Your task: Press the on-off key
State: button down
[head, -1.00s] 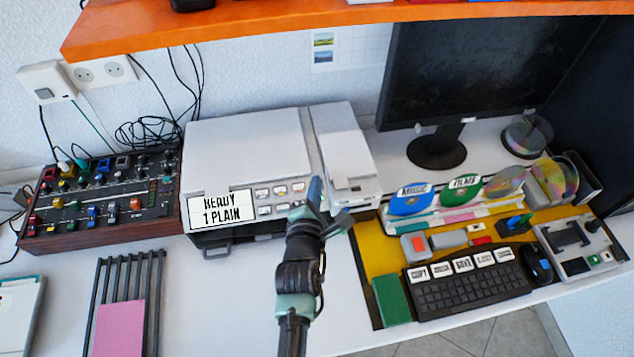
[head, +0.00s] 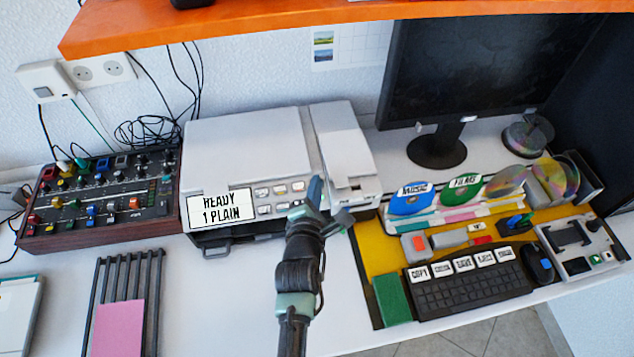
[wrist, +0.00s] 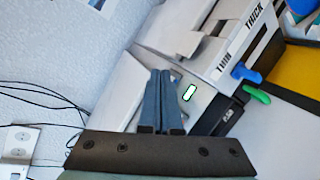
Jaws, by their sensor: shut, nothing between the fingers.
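A pale grey printer (head: 245,145) stands against the wall, its display (head: 222,207) reading "READY 1 PLAIN". Two rows of small light keys (head: 281,198) sit right of the display; their marks are too small to read in the head view. My gripper (head: 314,190) is shut and empty in front of the printer's right part, close to the keys' right end. In the wrist view my gripper's fingers (wrist: 160,74) lie together over the printer (wrist: 195,80). A small white key with a green edge (wrist: 189,92) shows just right of the fingertips; I cannot tell its marking.
Blue (wrist: 246,73) and green (wrist: 257,94) levers stick out beside the "THIN" and "THICK" labels. A mixer (head: 100,198) stands left, a black rack (head: 152,290) in front. A keyboard (head: 465,290) and monitor (head: 470,70) are right. An orange shelf (head: 250,22) hangs above.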

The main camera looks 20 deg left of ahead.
jog(key=shift+w+a+f+b, duration=0.2)
jog(key=shift+w+f+b, duration=0.05)
jog(key=shift+f+b, duration=0.3)
dwell(0.7)
jog(key=shift+r+p, duration=0.1)
jog(key=shift+p, duration=0.2)
jog(key=shift+s+d+r+p, duration=0.2)
jog(key=shift+r+p, duration=0.15)
jog(key=shift+p, duration=0.2)
jog(key=shift+s+d+r+p, duration=0.1)
jog(key=shift+s+r+p, duration=0.1)
jog(key=shift+r+p, duration=0.25)
jog(key=shift+s+d+r+p, duration=0.35)
jog(key=shift+r+p, duration=0.5)
jog(key=shift+p, duration=0.55)
jog(key=shift+s+d+r+p, duration=0.2)
jog(key=shift+s+r+p, duration=0.45)
jog(key=shift+p, duration=0.8)
jog(key=shift+s+d+r+p, duration=0.25)
jog(key=shift+r+p, duration=0.75)
jog(key=shift+p, duration=0.4)
